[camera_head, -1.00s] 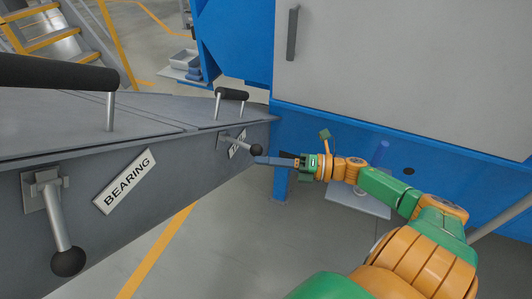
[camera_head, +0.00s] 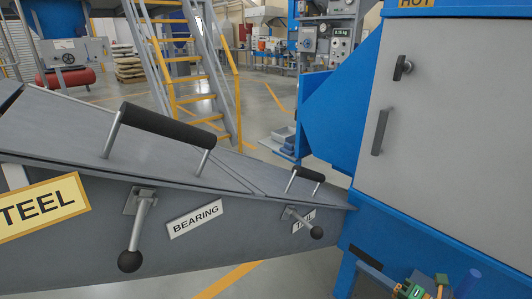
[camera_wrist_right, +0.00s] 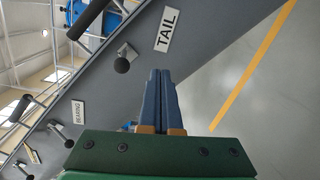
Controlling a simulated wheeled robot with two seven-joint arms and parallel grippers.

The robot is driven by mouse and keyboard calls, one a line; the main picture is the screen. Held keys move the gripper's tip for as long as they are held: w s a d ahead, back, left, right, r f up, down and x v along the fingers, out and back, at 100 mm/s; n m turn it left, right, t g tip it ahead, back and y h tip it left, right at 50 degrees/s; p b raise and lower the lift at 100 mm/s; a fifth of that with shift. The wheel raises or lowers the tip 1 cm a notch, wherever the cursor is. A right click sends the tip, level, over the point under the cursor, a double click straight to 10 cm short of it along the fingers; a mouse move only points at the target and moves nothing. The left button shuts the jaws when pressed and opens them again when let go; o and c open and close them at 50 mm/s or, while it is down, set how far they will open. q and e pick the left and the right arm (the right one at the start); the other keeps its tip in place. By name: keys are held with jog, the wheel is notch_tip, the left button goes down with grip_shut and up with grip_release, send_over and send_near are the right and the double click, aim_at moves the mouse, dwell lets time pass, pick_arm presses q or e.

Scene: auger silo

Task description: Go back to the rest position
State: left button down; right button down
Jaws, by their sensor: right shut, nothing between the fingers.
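My right gripper (camera_head: 354,249) shows at the bottom right of the head view, in front of the blue machine's lower part. Its two blue fingers are together and empty in the right wrist view (camera_wrist_right: 160,73). Most of my right arm is out of the head view. The grey trough with its TAIL latch lever (camera_head: 305,221) and BEARING plate (camera_head: 195,218) stands to the left of the gripper. The TAIL lever's black ball (camera_head: 317,232) is apart from the fingers. My left gripper is not in view.
The blue machine with a grey door (camera_head: 440,130) fills the right. The trough lids carry black handles (camera_head: 168,123). Another lever (camera_head: 138,230) hangs by the STEEL sign (camera_head: 38,210). Yellow-edged stairs (camera_head: 190,70) stand behind. Open floor with a yellow line lies below the trough.

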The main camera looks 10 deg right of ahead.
jog(key=s+f+m+g+h+p, duration=0.1)
jog(key=s+f+m+g+h, duration=0.15)
jog(key=s+f+m, duration=0.4)
jog(key=s+f+m+g+h, duration=0.1)
jog(key=s+f+m+h, duration=0.2)
jog(key=f, duration=0.6)
jog(key=s+f+m+g+h+p, duration=0.1)
jog(key=s+f+m+g+h, duration=0.15)
jog(key=f+m, duration=0.5)
jog(key=s+a+f+m+g, duration=0.3)
jog(key=s+a+f+g, duration=0.1)
jog(key=s, duration=0.7)
jog(key=s+a+f+m+g+p, duration=0.1)
jog(key=s+a+f+m+g, duration=0.2)
jog(key=s+a+f, duration=0.3)
jog(key=s+a+g, duration=0.1)
jog(key=s+a, duration=0.2)
jog(key=s, duration=0.1)
jog(key=shift+s+f, duration=0.15)
jog(key=shift+s, duration=0.25)
